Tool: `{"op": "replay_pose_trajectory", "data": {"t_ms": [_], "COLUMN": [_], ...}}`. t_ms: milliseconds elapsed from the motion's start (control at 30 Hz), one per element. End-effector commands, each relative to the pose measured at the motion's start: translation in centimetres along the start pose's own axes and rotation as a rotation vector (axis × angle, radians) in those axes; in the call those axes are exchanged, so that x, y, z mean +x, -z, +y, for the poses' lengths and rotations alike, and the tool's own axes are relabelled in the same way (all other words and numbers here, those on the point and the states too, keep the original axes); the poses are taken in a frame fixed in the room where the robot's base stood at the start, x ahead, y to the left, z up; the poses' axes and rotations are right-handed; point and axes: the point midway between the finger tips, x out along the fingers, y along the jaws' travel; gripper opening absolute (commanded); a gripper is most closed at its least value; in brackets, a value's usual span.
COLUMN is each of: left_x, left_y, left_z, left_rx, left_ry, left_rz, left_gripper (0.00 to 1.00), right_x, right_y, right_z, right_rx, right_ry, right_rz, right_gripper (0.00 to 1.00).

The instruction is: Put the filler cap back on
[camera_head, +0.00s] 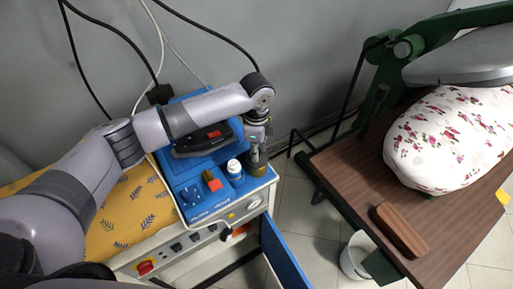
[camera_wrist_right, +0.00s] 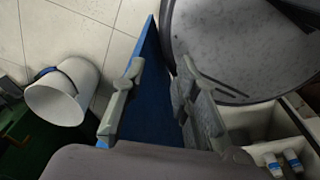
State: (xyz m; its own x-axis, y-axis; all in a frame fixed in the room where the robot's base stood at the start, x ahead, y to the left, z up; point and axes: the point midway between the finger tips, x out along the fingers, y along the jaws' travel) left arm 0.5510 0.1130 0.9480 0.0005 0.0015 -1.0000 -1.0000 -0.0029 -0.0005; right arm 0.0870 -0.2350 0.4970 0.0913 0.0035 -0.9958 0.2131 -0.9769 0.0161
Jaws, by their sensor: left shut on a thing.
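My left gripper (camera_head: 257,134) reaches down over the right end of the blue machine top (camera_head: 212,207). It is shut on a brass-coloured part (camera_head: 258,162), which looks like the filler cap. The part is upright, at or just above the machine's right corner. I cannot tell whether it touches the filler opening, which is hidden beneath it. My right gripper (camera_wrist_right: 158,112) shows only in the right wrist view, with its fingers wide apart and nothing between them.
A white bucket (camera_head: 355,258) and a brown pressing table (camera_head: 352,178) stand to the right.

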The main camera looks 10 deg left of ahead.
Motion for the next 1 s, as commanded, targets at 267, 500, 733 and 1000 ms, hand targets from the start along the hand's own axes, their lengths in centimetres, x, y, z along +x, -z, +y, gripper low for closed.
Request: {"op": "replay_pose_trajectory", "data": {"t_ms": [267,500,733,1000], "left_x": [0.01,0.00,0.00,0.02], "left_y": [0.02,0.02,0.01,0.00], "left_z": [-0.01,-0.01,-0.01,0.00], "left_rx": [0.000,0.000,0.000,0.000], "left_ry": [0.000,0.000,0.000,0.000], "left_rz": [0.001,0.001,0.000,0.000], "left_gripper": [0.00,0.35,0.47,0.54], "right_x": [0.01,0.01,0.01,0.02], "right_y": [0.01,0.01,0.01,0.01], "right_z": [-0.01,-0.01,-0.02,-0.02], "right_rx": [0.000,0.000,0.000,0.000], "right_ry": [0.000,0.000,0.000,0.000], "right_rz": [0.000,0.000,0.000,0.000], "right_gripper": [0.28,0.28,0.28,0.28]}}
